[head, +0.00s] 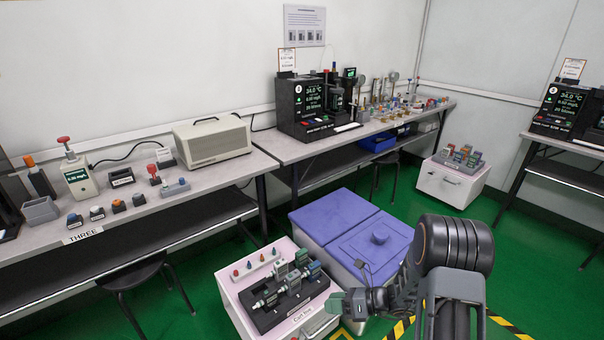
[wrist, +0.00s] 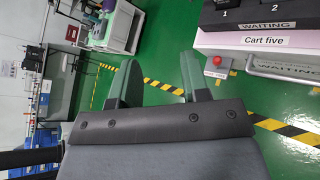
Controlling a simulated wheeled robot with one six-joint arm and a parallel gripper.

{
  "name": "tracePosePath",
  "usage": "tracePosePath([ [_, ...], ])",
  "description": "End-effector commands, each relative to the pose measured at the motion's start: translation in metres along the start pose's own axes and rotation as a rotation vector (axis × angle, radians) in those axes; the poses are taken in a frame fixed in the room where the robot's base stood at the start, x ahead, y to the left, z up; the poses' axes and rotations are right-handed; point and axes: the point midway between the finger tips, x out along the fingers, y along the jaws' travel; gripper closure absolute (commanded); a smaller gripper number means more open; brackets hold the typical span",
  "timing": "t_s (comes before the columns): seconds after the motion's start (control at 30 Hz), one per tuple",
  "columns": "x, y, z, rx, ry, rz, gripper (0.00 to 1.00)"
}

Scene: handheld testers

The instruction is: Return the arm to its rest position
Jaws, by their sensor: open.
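My arm (head: 455,245) is folded at the lower right of the head view. My gripper (head: 348,306) is beside the right side of a pink-topped cart (head: 228,276) labelled as a cart with testers on it. In the wrist view my gripper (wrist: 158,82) shows two green fingers spread apart with nothing between them. Green floor and a yellow-black stripe show beyond the fingers. Whether the gripper touches the cart cannot be told from the head view.
Blue-lidded bins (head: 340,212) stand behind the gripper. A bench labelled THREE (head: 130,215) runs along the left wall, with black stools below. Another small cart (head: 450,180) stands farther back. In the wrist view, Cart five (wrist: 228,40) is at the upper right.

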Motion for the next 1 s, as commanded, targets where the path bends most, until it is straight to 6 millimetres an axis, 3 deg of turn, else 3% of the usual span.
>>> tracePosePath([
  [0.03, -0.013, 0.041, 0.035, -0.158, 0.084, 0.025, 0.58],
  [0.2, -0.049, 0.130, 0.085, -0.688, 0.382, 0.122, 0.58],
  [0.4, -0.104, 0.215, 0.131, -1.300, 0.740, 0.246, 0.58],
  [0.5, -0.134, 0.247, 0.152, -1.573, 0.919, 0.308, 0.58],
  [0.7, -0.182, 0.291, 0.188, -1.978, 1.233, 0.421, 0.58],
  [1.0, -0.216, 0.317, 0.213, -2.219, 1.480, 0.513, 0.58],
])
